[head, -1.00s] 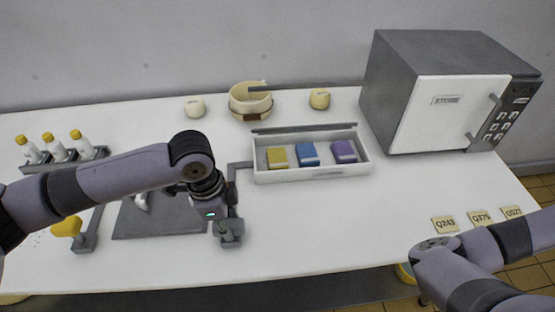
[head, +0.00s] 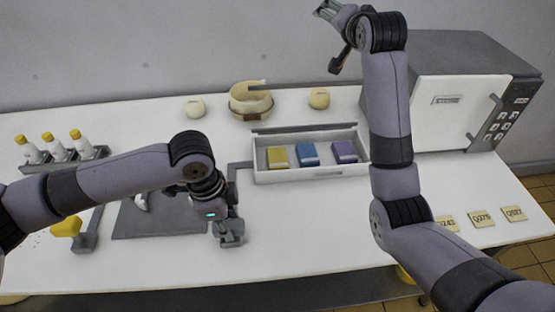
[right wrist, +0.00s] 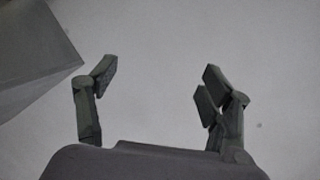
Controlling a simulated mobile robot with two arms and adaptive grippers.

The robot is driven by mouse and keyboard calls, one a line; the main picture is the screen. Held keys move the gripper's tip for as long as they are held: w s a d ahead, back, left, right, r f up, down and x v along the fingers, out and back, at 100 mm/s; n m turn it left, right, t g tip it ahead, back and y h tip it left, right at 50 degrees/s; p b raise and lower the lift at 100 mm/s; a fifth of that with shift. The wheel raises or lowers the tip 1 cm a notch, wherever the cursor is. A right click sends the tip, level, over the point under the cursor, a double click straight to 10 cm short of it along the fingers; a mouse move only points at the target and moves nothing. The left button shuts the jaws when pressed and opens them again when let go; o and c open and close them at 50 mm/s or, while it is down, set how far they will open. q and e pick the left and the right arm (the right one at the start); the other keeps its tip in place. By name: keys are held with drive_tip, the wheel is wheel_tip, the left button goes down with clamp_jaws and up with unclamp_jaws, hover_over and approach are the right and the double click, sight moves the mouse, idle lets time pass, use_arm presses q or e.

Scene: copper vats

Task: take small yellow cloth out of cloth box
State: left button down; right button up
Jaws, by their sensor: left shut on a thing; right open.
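The cloth box (head: 285,176) is a white open tray on the table, with its grey lid raised along the back edge. Inside, left to right, lie a small yellow cloth (head: 278,157), a blue cloth (head: 307,154) and a purple cloth (head: 344,151). My left gripper (head: 232,238) is low in front of the box's left end, shut on what looks like the grey bar (head: 238,166) beside the box; its jaws hide the grip. My right gripper (head: 330,38) is raised high above and behind the box, open and empty; its spread fingers show in the right wrist view (right wrist: 155,82).
A grey microwave-like appliance (head: 455,110) stands at the right, behind my right arm. A beige pot (head: 250,100) and two round jars (head: 195,108) (head: 319,98) stand behind the box. Several yellow-capped bottles stand in a rack (head: 65,164) at the left. Label cards (head: 481,219) lie at the front right.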

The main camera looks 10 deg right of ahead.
drive_tip(key=a+f+n, duration=0.1)
drive_tip(key=a+n, duration=0.2)
drive_tip(key=a, duration=0.3)
drive_tip(key=n+g, duration=0.6)
drive_tip(key=g, duration=0.4)
approach(277, 157)
drive_tip(key=x, duration=0.2)
drive_tip(key=shift+w+d+f, duration=0.1)
drive_tip(key=shift+d+f, duration=0.05)
drive_tip(key=shift+f, duration=0.1)
drive_tip(key=shift+x, duration=3.1)
drive_tip(key=c, duration=1.2)
